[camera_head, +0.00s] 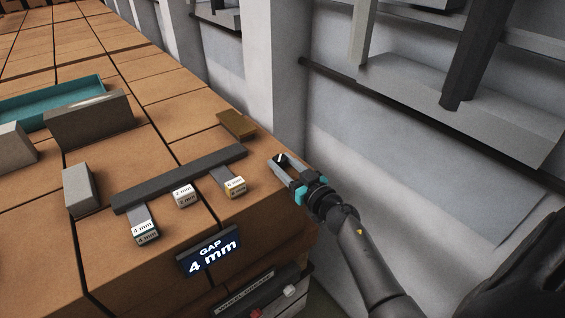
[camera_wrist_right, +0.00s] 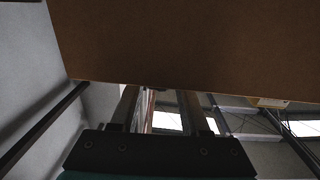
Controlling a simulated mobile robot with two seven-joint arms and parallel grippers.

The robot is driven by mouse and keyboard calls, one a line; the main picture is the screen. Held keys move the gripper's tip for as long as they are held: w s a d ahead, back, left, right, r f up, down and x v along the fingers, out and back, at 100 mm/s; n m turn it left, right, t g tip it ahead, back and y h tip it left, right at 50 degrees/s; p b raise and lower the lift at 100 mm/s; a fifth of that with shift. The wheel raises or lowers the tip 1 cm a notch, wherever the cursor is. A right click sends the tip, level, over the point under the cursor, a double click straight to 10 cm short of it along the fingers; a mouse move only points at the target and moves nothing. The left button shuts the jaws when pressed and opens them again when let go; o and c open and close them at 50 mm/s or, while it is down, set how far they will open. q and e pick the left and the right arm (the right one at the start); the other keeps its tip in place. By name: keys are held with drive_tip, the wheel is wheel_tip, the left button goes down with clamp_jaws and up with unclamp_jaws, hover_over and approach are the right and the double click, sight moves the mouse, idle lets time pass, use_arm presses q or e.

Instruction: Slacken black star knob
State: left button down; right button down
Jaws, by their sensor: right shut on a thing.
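My right gripper (camera_head: 283,164) is at the right end of the brick-topped bench, its arm coming in from the lower right. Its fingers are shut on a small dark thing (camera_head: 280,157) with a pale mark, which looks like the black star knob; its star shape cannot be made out. In the right wrist view the two fingers (camera_wrist_right: 160,94) run up to the edge of a brown surface (camera_wrist_right: 190,45), with their tips and the held thing hidden. My left gripper is not in view.
A dark bar (camera_head: 180,178) lies on the bench with labelled blocks, one a 2 mm block (camera_head: 184,195). A sign reading GAP 4 mm (camera_head: 209,252) is at the front edge. A teal tray (camera_head: 45,101) and grey blocks lie left. A grey pillar (camera_head: 272,70) stands behind.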

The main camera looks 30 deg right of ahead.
drive_tip(key=shift+d+n+y, duration=0.2)
drive_tip(key=shift+n+y, duration=0.9)
drive_tip(key=shift+y, duration=0.5)
drive_tip(key=shift+c, duration=1.9)
unclamp_jaws()
